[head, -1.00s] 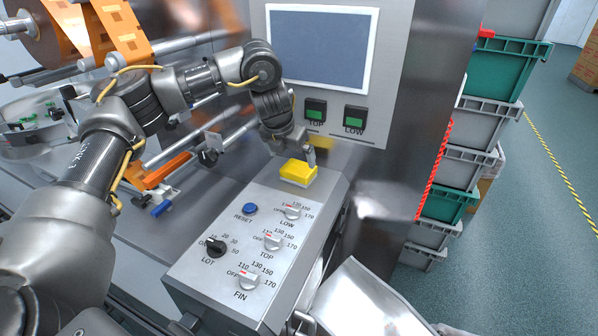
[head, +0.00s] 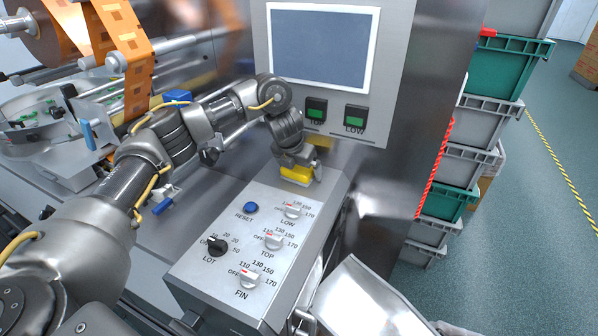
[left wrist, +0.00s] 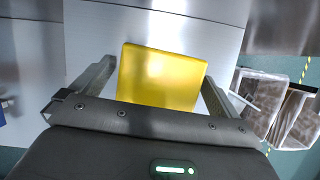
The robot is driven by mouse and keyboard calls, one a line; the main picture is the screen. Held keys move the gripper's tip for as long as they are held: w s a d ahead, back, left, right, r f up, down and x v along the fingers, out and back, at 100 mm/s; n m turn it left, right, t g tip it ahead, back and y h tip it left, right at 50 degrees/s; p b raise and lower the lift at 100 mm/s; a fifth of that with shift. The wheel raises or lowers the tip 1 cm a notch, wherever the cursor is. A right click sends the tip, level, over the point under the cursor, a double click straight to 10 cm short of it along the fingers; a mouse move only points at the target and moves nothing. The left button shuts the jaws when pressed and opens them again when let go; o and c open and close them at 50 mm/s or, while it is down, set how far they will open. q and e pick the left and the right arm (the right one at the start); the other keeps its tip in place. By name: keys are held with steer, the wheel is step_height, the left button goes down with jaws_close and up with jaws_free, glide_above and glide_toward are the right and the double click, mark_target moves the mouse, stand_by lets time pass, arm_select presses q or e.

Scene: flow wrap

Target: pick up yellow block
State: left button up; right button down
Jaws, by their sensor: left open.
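The yellow block (head: 295,173) lies at the far end of the sloped control panel, partly hidden by my left gripper (head: 302,176). In the left wrist view, the yellow block (left wrist: 162,78) sits between the two fingers of the open left gripper (left wrist: 159,72). A gap shows beside the left finger. The right finger is close to the block's right edge, and I cannot tell whether it touches. My right gripper is not clearly visible in either view.
The control panel (head: 190,262) carries a blue reset button (head: 250,207) and several knobs close to the block. An upright screen cabinet (head: 350,125) stands just behind. Stacked crates (head: 470,165) stand at the right, with open floor (head: 545,230) beyond.

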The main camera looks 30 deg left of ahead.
arm_select(q)
steer(key=c, duration=0.9)
steer(key=shift+r, duration=0.15)
steer(key=shift+r, duration=0.65)
steer(key=s+d+r, duration=0.1)
steer(key=r, duration=0.1)
steer(key=s+d+r, duration=0.1)
steer(key=r, duration=0.2)
steer(key=s+d+r, duration=0.1)
steer(key=d+r, duration=0.1)
steer(key=shift+r+b, duration=0.2)
steer(key=shift+b, duration=0.15)
steer(key=s+d+r+b, duration=0.1)
steer(key=s+d, duration=0.1)
steer(key=s+d+r+b, duration=0.1)
steer(key=s+d, duration=0.1)
steer(key=s+d+r+b, duration=0.1)
steer(key=d+r, duration=0.1)
steer(key=d, duration=0.1)
steer(key=shift+s, duration=0.4)
